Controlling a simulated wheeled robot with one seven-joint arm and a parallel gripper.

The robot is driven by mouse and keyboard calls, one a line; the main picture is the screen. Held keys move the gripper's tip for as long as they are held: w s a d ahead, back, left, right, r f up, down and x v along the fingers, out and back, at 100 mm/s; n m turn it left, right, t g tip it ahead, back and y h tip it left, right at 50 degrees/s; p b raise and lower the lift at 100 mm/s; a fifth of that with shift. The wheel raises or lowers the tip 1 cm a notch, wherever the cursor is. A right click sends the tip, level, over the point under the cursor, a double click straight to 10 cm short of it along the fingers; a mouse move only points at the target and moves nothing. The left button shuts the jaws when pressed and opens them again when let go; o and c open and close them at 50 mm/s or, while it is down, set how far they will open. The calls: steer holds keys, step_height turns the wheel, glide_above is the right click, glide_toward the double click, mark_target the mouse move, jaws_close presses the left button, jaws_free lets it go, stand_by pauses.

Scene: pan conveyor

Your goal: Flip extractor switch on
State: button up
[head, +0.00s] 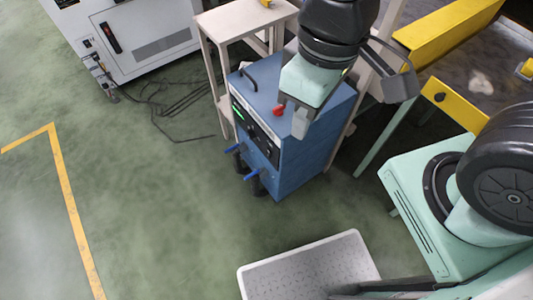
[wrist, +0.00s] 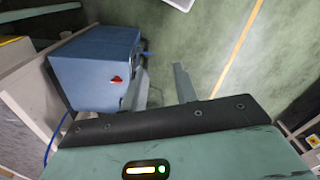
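A blue box-shaped unit (head: 300,150) stands on the floor with a black handle on top and a dark control panel (head: 255,133) on its front, showing a green light. A red knob-like part (head: 280,109) shows by its top edge, close to my arm's end. In the wrist view the blue unit (wrist: 90,60) is at the left, with a red part (wrist: 117,79) on the face toward me. My gripper (wrist: 160,72) is open and empty; its left finger overlaps the unit's edge and its right finger is over floor. I cannot tell which part is the extractor switch.
A pale stand (head: 245,22) is behind the blue unit. A yellow-edged conveyor (head: 445,35) is at upper right. A grey tray (head: 310,268) is in front. Left floor is clear.

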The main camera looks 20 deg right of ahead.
steer(key=shift+w+a+f+b, duration=0.2)
steer(key=shift+w+f+b, duration=0.2)
steer(key=shift+f, duration=0.2)
steer(key=c, duration=0.5)
steer(key=w+a+f+m+h+b, duration=0.1)
steer(key=w+a+f+b, duration=0.1)
steer(key=w+f, duration=0.3)
steer(key=w+a+f+m+b, duration=0.1)
steer(key=w+a+f+b, duration=0.2)
steer(key=f, duration=0.6)
steer(key=shift+w+f+h+b, duration=0.4)
steer(key=shift+w+b, duration=0.35)
steer(key=shift+w, duration=0.35)
steer(key=w+a+f+m+h+b, duration=0.1)
steer(key=w+f+b, duration=0.2)
steer(key=f, duration=0.8)
steer(key=w+a+f+m+t+h+b, duration=0.1)
steer(key=w+f+b, duration=0.2)
steer(key=f, duration=0.8)
steer(key=w, duration=0.2)
steer(key=shift+w+f, duration=0.4)
